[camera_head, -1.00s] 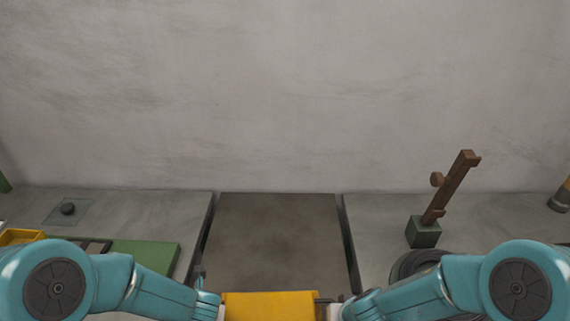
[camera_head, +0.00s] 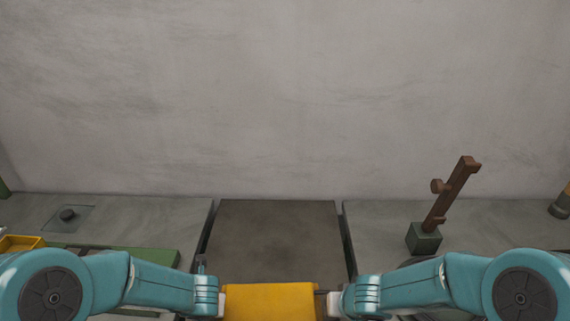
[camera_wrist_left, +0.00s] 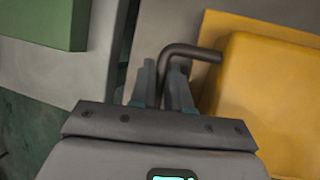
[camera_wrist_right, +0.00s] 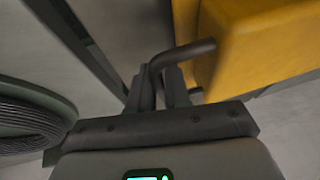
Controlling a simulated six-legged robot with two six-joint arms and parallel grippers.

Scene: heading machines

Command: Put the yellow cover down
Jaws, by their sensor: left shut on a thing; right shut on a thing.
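The yellow cover (camera_head: 270,302) is a box-like piece held between my two grippers at the bottom middle of the head view. My left gripper (camera_wrist_left: 163,85) is shut on a dark bent handle (camera_wrist_left: 195,52) on one side of the cover (camera_wrist_left: 265,95). My right gripper (camera_wrist_right: 160,85) is shut on a matching dark handle (camera_wrist_right: 180,52) on the other side of the cover (camera_wrist_right: 255,40). The cover's lower part is cut off by the head view's edge. I cannot tell whether its underside touches anything.
A dark bare panel (camera_head: 278,238) lies between two grey surfaces, with narrow gaps beside it. A brown post on a green block (camera_head: 424,238) stands at right. A green slab (camera_head: 150,257) and a yellow bin (camera_head: 20,243) are at left. A black coil (camera_wrist_right: 30,118) shows in the right wrist view.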

